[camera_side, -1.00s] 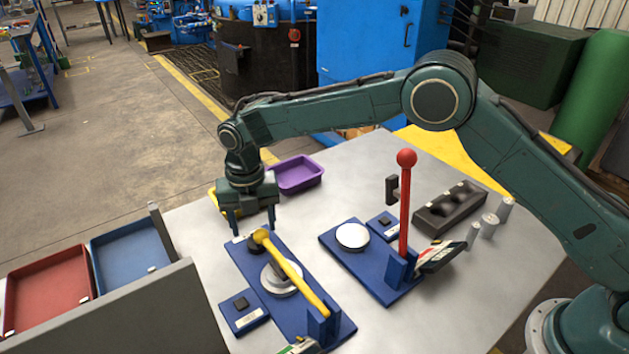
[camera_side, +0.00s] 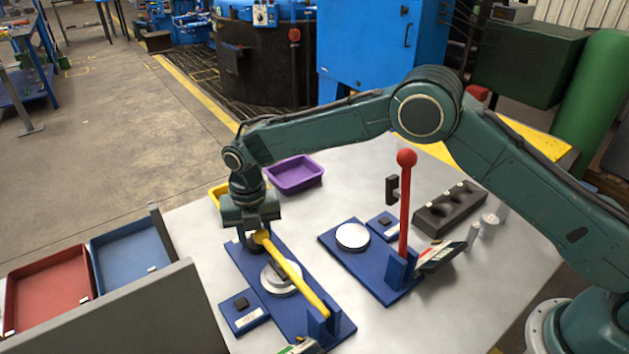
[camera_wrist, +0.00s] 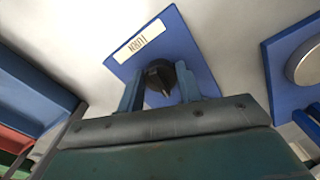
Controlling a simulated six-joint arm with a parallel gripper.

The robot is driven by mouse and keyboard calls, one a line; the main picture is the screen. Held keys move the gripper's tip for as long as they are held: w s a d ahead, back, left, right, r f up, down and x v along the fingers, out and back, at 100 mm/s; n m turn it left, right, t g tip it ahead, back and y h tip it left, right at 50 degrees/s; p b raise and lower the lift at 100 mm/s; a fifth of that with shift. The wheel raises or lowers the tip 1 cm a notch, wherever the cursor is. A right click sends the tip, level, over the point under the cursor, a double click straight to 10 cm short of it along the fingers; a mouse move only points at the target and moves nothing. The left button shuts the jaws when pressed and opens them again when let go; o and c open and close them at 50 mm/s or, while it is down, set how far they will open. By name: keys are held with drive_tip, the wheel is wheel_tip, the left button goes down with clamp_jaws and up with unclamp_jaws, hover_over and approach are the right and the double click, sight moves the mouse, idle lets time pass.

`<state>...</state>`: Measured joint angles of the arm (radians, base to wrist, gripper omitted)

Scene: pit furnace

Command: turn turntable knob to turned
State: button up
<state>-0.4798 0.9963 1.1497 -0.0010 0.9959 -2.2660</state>
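The turntable knob (camera_wrist: 160,72) is black with a pointed tip and sits on a blue plate (camera_wrist: 170,32) with a white label (camera_wrist: 138,43) in the wrist view. The pointed tip faces the near side of that view. My gripper (camera_wrist: 161,80) is down over the knob, one finger on each side. The fingers look closed in against its sides; contact is hard to make out. In the side view my gripper (camera_side: 256,236) stands at the far end of the blue base (camera_side: 242,262), and the knob is mostly hidden there.
A yellow lever (camera_side: 295,277) lies along the same base, close beside my gripper. A red-knobbed lever (camera_side: 405,210) stands upright to the right. A purple tray (camera_side: 294,175) is behind; blue (camera_side: 130,262) and red (camera_side: 48,290) trays are at left, behind a grey panel (camera_side: 165,315).

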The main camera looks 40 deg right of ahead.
drive_tip(key=shift+m, duration=1.5)
drive_tip(key=o, duration=1)
drive_tip(key=shift+r, duration=0.15)
wheel_tip(320, 180, up, 14)
drive_tip(key=shift+f, duration=0.2)
